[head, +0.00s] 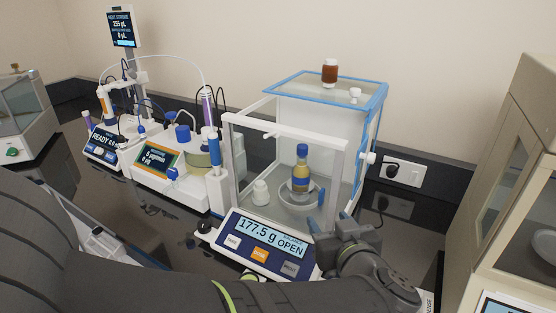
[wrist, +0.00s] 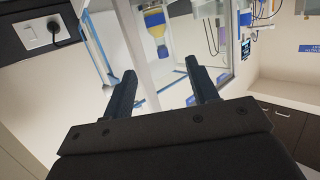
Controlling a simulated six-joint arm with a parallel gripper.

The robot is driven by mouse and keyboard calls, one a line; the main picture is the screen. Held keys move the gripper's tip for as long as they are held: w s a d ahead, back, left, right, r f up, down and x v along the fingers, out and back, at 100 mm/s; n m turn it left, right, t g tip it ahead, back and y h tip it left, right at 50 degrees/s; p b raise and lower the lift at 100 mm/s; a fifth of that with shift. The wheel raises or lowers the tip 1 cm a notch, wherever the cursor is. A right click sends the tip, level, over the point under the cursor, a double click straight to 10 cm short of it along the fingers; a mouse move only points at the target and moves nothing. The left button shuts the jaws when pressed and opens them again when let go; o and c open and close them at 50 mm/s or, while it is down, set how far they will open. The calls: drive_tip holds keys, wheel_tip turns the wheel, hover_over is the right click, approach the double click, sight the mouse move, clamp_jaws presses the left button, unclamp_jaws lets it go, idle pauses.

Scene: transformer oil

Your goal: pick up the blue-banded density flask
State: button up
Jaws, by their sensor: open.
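The blue-banded density flask (head: 301,172) stands upright on the pan inside the glass balance chamber. It has a blue cap, yellowish contents and a blue band low on its body. In the wrist view the flask (wrist: 155,30) appears inverted, beyond the fingertips and slightly left of the middle of the gap. My gripper (wrist: 163,75) is open, with nothing between its two dark fingers.
The balance display (head: 265,237) reads 177.5 g and OPEN. A small white bottle (head: 260,192) stands left of the flask in the chamber. A brown bottle (head: 330,72) stands on the chamber top. White frame posts surround the chamber. A titrator (head: 165,165) stands left; a beige cabinet (head: 505,170) stands right.

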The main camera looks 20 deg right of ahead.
drive_tip(key=s+d+r+n+g, duration=0.2)
drive_tip(key=d+r+n+g, duration=0.4)
drive_tip(key=r+n+g, duration=0.65)
drive_tip(key=w+r+n+h, duration=0.1)
drive_tip(key=w+r+n, duration=0.2)
drive_tip(key=w, duration=0.4)
drive_tip(key=w+r+n+h, duration=0.1)
drive_tip(key=w+r+n, duration=0.25)
drive_tip(key=w, duration=0.45)
drive_tip(key=w+a+f+n+g, duration=0.1)
drive_tip(key=w+a+f+n, duration=0.15)
drive_tip(key=w+a, duration=0.75)
drive_tip(key=shift+n+h, duration=0.45)
drive_tip(key=shift+h, duration=0.05)
drive_tip(key=shift+x, duration=8.75)
